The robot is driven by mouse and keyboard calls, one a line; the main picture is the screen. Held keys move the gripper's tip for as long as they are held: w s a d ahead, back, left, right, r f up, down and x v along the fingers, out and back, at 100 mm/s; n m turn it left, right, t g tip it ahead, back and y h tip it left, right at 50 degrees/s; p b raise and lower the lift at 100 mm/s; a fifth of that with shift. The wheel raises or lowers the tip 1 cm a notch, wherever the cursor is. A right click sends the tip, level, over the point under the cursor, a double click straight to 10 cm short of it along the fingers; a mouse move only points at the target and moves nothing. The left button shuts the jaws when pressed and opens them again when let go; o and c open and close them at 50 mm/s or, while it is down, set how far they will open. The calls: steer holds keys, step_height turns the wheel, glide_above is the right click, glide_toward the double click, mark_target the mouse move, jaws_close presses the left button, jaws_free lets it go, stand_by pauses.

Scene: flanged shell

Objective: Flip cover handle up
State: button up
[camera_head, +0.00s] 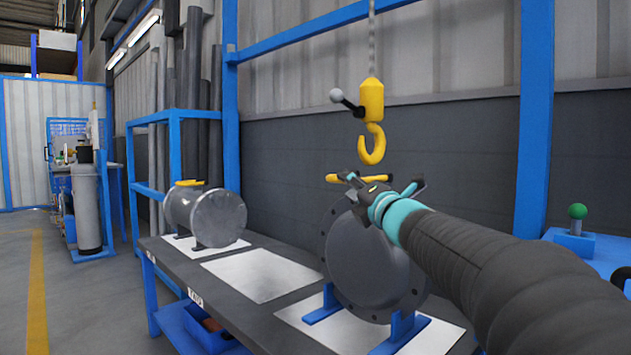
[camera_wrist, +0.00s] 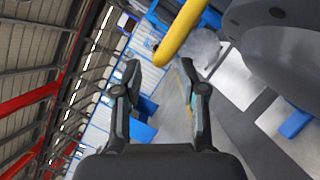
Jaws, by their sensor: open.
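The near flanged shell (camera_head: 365,262) is a dark grey drum with a bolted round end face, standing on blue feet. A yellow handle (camera_head: 333,178) lies about level across its top, partly hidden by my gripper (camera_head: 384,186). In the wrist view the yellow handle (camera_wrist: 180,30) crosses the top as a slanted bar, beyond and just right of the line between my fingers. My gripper (camera_wrist: 159,74) is open, its two fingers apart with nothing between them. The dark shell (camera_wrist: 285,40) fills the wrist view's upper right. I cannot tell whether a finger touches the handle.
A yellow crane hook (camera_head: 372,145) hangs on a chain just above the handle. A second grey shell (camera_head: 208,215) with a yellow handle stands farther left on the dark bench (camera_head: 190,262). A white sheet (camera_head: 262,274) between the shells is bare. A blue post stands behind.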

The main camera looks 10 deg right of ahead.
steer(key=shift+x, duration=2.25)
